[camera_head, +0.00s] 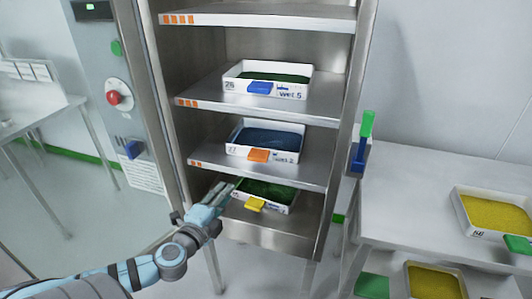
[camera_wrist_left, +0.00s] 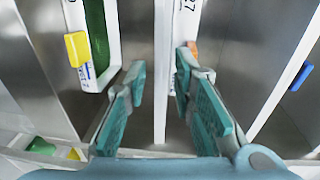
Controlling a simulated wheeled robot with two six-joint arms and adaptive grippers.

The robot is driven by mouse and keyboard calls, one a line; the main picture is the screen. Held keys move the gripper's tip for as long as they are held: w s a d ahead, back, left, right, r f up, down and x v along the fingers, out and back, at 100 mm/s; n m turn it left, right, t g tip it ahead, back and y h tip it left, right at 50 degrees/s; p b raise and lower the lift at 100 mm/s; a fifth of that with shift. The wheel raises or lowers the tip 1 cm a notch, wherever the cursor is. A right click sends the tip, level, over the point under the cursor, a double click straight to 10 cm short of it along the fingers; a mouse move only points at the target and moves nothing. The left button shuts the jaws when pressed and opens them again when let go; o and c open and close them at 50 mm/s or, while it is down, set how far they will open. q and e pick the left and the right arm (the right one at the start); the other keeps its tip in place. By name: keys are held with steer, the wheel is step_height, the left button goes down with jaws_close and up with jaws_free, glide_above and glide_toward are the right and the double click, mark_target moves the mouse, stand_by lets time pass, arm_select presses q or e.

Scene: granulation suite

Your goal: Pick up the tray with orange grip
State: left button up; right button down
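The white tray with the orange grip (camera_head: 259,155) holds dark blue material and stands on a middle shelf of the steel cabinet; its white wall (camera_head: 237,150) faces me. In the left wrist view its white wall (camera_wrist_left: 187,22) shows at top centre, and the orange grip (camera_wrist_left: 193,46) is mostly hidden behind a finger. My left gripper (camera_head: 226,190) is below and left of this tray, near the lower shelf. In the wrist view the left gripper (camera_wrist_left: 160,65) is open and empty, with a shelf edge showing between its fingers. My right gripper is out of view.
A yellow-grip tray (camera_head: 255,204) with green material sits on the shelf below, close to my left gripper. A blue-grip tray (camera_head: 260,87) sits on the shelf above. The cabinet's shelf edges (camera_head: 200,164) are close. A side table (camera_head: 400,190) with yellow-filled trays stands right.

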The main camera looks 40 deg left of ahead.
mark_target(253, 160)
arm_select(q)
steer(key=shift+m+t+h, duration=0.4)
steer(key=shift+m+t, duration=0.2)
steer(key=w+r, duration=0.1)
steer(key=w, duration=0.2)
steer(key=w+r, duration=0.1)
steer(key=w, duration=0.2)
steer(key=w+r, duration=0.2)
steer(key=w, duration=0.1)
steer(key=shift+w+d, duration=0.15)
steer(key=shift+d, duration=0.15)
steer(key=x, duration=0.5)
steer(key=shift+r, duration=0.15)
steer(key=shift+w+a, duration=0.1)
steer(key=shift+w, duration=0.15)
steer(key=shift+s, duration=0.1)
jaws_close()
